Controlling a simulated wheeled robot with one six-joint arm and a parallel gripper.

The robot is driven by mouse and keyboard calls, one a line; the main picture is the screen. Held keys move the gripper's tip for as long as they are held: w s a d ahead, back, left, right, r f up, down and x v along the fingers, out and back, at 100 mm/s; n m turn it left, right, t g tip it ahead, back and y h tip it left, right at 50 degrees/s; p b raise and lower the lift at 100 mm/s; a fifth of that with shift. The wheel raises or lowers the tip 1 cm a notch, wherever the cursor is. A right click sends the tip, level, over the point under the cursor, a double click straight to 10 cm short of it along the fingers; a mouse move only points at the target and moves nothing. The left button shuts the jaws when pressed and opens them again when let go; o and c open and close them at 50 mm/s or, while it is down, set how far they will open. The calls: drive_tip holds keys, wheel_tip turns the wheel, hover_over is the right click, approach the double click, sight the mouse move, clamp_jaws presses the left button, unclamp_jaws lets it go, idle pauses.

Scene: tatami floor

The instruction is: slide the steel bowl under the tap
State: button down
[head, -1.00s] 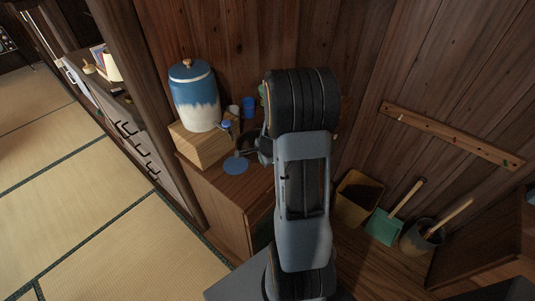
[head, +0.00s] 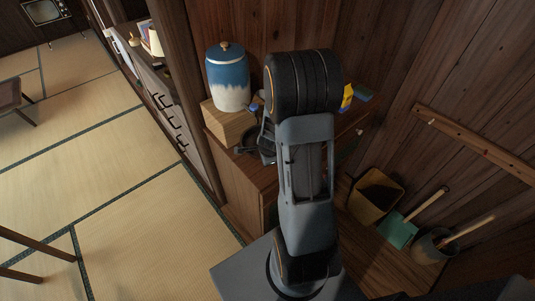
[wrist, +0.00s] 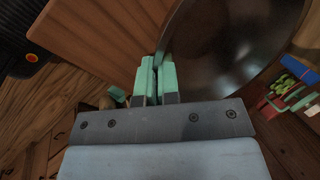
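The steel bowl (wrist: 225,45) is dark and round and fills the upper right of the wrist view, cut off by the top edge. My gripper (wrist: 157,66) has green fingertips close together, with the near rim of the bowl between them. In the head view the bowl (head: 247,140) shows as a dark shape at the front of the wooden box, partly behind my arm. The blue and white water jar (head: 228,80) stands on the wooden box (head: 228,121). My fingertips are hidden in the head view.
The box stands on a wooden cabinet (head: 244,176) against the wall. A yellow item (head: 347,96) and a blue-green item (head: 363,92) lie right of my arm. A bin (head: 376,194), a green dustpan (head: 398,232) and a bucket (head: 432,248) stand lower right.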

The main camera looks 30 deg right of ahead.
drive_tip(key=shift+s+a, duration=0.1)
drive_tip(key=shift+a, duration=0.1)
drive_tip(key=c, duration=1.3)
unclamp_jaws()
drive_tip(key=shift+o, duration=0.2)
drive_tip(key=p+v, duration=0.9)
drive_tip(key=v, duration=0.4)
drive_tip(key=shift+r+p, duration=0.3)
drive_tip(key=shift+r, duration=0.1)
drive_tip(key=shift+s, duration=0.1)
